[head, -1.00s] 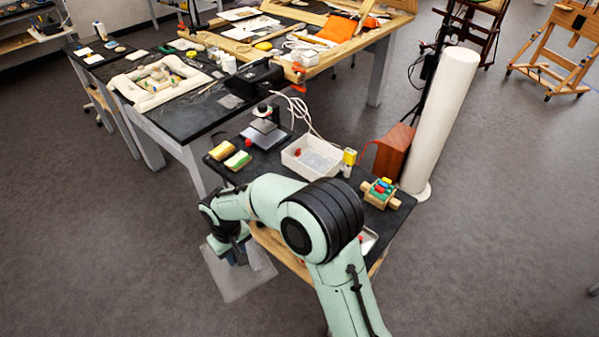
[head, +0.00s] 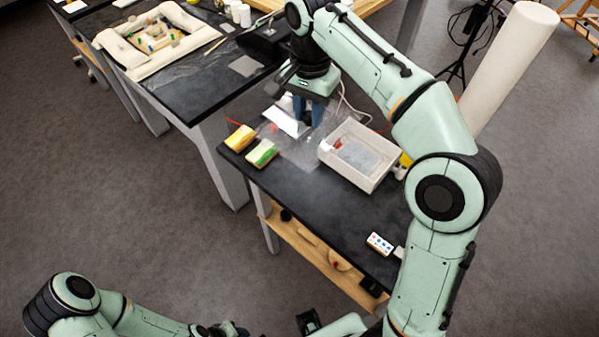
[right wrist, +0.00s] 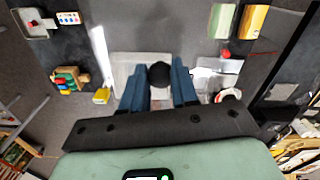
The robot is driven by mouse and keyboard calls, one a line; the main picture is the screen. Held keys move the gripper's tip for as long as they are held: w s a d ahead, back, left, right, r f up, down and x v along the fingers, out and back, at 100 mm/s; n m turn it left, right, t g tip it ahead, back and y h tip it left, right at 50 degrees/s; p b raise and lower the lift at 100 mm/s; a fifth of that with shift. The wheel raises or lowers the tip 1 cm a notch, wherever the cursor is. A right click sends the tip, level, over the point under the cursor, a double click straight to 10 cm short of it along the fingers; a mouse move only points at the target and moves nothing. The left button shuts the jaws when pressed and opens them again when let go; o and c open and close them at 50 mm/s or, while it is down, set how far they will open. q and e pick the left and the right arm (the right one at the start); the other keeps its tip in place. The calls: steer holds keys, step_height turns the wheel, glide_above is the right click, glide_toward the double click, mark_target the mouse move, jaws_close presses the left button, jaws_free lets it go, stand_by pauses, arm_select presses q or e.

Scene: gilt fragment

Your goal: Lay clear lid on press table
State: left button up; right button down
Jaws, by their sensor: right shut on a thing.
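The clear lid (head: 302,152) is a see-through sheet, faint in the head view over the far left part of the dark press table (head: 325,215). My right gripper (head: 309,117) points down over it. In the right wrist view, its blue fingers are shut on the lid's round dark knob (right wrist: 160,74). The lid's edges are hard to make out, and I cannot tell whether it touches the table. My left arm shows at the bottom left of the head view. Its gripper (head: 230,329) is partly cut off at the bottom edge, its fingers unclear.
A white tray (head: 362,148) stands right of my right gripper. A yellow sponge (head: 240,138) and a green-topped sponge (head: 262,153) lie at the left edge. A small white card with coloured dots (head: 380,243) lies near the front. The table's middle is clear.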

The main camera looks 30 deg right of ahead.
steer(key=shift+s+d+r+m, duration=0.15)
steer(key=shift+s+r+m, duration=0.05)
steer(key=shift+m, duration=0.1)
arm_select(q)
step_height(320, 180, down, 6)
steer(key=s+b, duration=0.2)
steer(key=b, duration=0.3)
steer(key=shift+s, duration=0.4)
arm_select(e)
step_height(320, 180, down, 19)
steer(key=shift+s, duration=0.15)
arm_select(q)
steer(key=shift+f, duration=0.15)
arm_select(e)
steer(key=shift+f, duration=0.15)
steer(key=c, duration=0.9)
jaws_free()
steer(key=shift+f, duration=0.1)
steer(key=shift+o, duration=0.2)
